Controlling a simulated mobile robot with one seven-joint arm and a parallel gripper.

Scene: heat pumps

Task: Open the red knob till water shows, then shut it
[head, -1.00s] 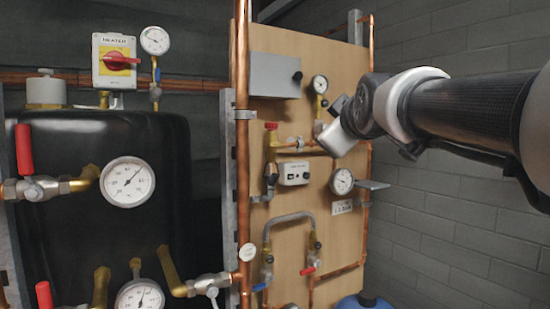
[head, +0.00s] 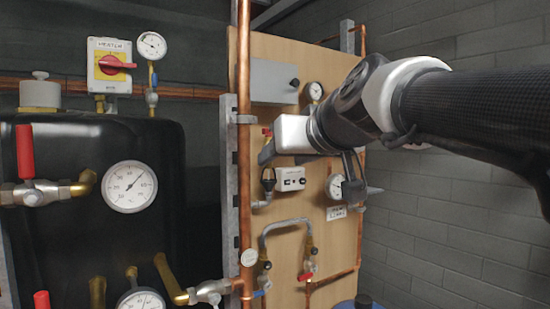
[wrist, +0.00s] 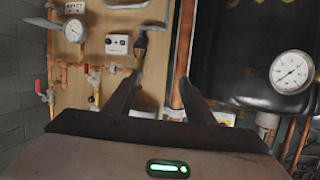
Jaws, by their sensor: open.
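The red knob (head: 267,131) tops a brass valve on the wooden board. In the head view it shows just left of my gripper's white body, partly covered. My gripper (head: 265,153) is beside and slightly below it, and I cannot tell if it touches. In the wrist view my gripper (wrist: 160,82) has its two dark fingers spread apart with nothing held between them. Below the valve hangs a dark tundish (head: 268,178), also in the wrist view (wrist: 140,42). No water is visible in it.
A vertical copper pipe (head: 244,75) and grey post stand close left of the gripper. A white control box (head: 290,179), a grey box (head: 273,81) and a gauge (head: 335,186) surround it on the board. The black tank (head: 90,245) is further left.

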